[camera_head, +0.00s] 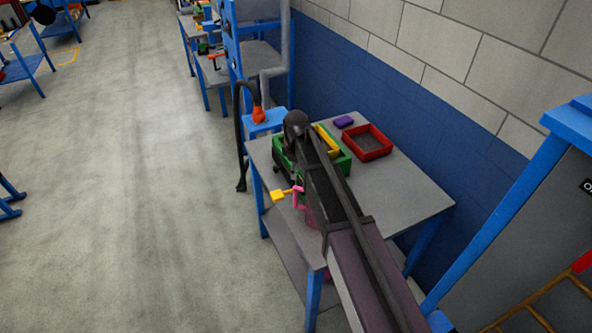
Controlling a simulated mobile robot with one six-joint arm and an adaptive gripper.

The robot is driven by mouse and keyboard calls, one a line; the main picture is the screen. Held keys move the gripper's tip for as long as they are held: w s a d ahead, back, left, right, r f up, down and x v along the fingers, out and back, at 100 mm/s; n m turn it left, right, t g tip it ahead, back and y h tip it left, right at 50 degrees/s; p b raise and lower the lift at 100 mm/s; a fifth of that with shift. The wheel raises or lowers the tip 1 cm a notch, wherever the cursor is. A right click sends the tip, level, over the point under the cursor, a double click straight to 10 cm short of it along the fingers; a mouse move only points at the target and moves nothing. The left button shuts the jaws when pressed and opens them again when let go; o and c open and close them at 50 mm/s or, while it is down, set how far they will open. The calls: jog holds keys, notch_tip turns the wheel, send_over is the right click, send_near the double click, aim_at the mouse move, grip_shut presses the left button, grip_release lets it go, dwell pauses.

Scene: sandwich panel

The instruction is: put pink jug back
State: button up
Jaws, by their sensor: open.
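The pink jug (311,216) stands at the front edge of the grey workbench (402,197), mostly hidden behind my arm. Its pink handle (299,194) shows to the left of the arm. My gripper (297,180) is a small dark shape under the arm, close to the pink handle. It is open; its fingers are hard to make out, and I cannot tell whether they touch the handle. A yellow piece (278,196) sticks out to the left beside the handle.
On the bench are a green crate (343,168), a yellow bin (327,140), a red tray (368,141) and a purple block (343,121). A blue-based stand with an orange part (258,113) is at the far left corner. Open floor lies left.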

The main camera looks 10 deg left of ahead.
jog(key=shift+r+p, duration=0.3)
jog(key=shift+r, duration=0.25)
dwell(0.5)
jog(key=s+d+m, duration=0.8)
jog(key=d, duration=0.6)
jog(key=s+d+m, duration=0.7)
jog(key=s+d, duration=0.2)
jog(key=d, duration=0.5)
jog(key=shift+s+d+m, duration=0.15)
jog(key=shift+d+m, duration=0.25)
